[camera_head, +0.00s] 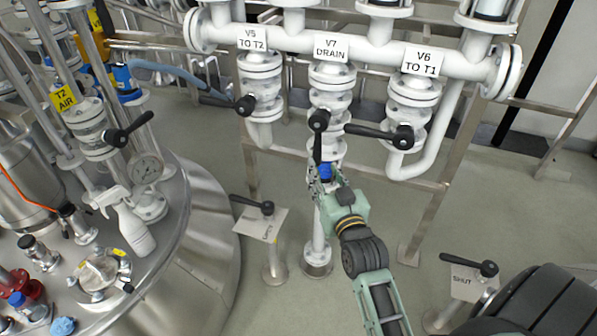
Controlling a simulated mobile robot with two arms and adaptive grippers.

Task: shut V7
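Valve V7 (331,97) is the middle white valve under the horizontal pipe, labelled "V7 DRAIN" (331,47). Its black lever (318,143) hangs down from a round black hub, in line with the vertical pipe. My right gripper (323,178) comes up from the lower right and is at the lever's lower end. A small blue patch shows between the gripper and the lever. I cannot tell whether the fingers touch or enclose the lever. My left gripper is not in view.
V5 (262,83) at left and V6 (411,104) at right flank V7. V6's lever (370,131) reaches left, close to V7. A lever stand (272,262) and another marked "SHUT" (466,284) stand below. A steel vessel with a spray bottle (128,222) fills the left.

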